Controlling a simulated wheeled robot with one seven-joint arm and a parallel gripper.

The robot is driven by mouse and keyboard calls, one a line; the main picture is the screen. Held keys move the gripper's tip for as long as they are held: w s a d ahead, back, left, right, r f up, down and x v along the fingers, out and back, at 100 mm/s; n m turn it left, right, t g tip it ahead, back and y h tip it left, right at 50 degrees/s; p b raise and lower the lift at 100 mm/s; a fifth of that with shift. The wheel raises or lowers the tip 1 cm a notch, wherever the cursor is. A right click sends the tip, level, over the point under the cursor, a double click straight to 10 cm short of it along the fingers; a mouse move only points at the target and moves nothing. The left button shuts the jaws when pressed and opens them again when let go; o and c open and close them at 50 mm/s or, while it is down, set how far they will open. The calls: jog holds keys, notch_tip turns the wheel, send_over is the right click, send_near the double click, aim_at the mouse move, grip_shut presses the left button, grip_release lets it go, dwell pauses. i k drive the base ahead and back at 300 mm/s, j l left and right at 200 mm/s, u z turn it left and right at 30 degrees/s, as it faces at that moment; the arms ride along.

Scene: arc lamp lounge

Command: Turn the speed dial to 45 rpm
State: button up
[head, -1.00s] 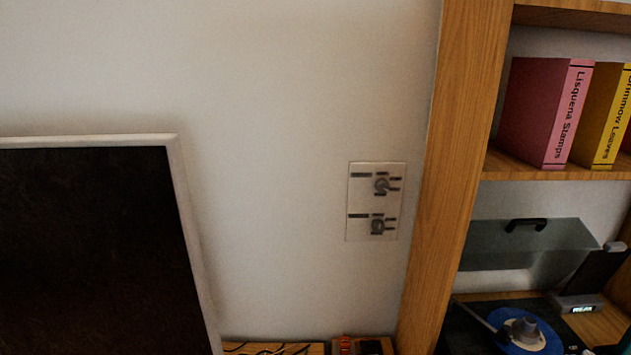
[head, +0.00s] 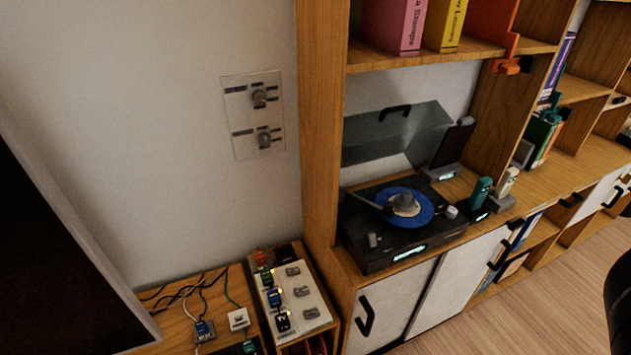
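The record player (head: 375,253) is a black box on the wooden shelf unit, right of the wall plate. A blue record (head: 422,211) lies on it with a grey piece at its centre. Its smoky clear lid (head: 372,138) stands raised behind. A grey knob (head: 373,240) sits at its front left and a pale round knob (head: 451,212) at its right; I cannot tell which is the speed dial. A small lit display (head: 409,253) on the front is too small to read. My gripper is not in view; a dark shape at the right edge is unclear.
A wall plate (head: 238,118) with two knobs is left of the wooden upright (head: 320,120). A low wooden surface (head: 180,318) holds cables and small devices. A shelf with books (head: 397,25) hangs above the lid. Wooden floor (head: 500,315) lies clear at the lower right.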

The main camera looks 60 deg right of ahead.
aim_at(451, 212)
jog(key=z, duration=1.35)
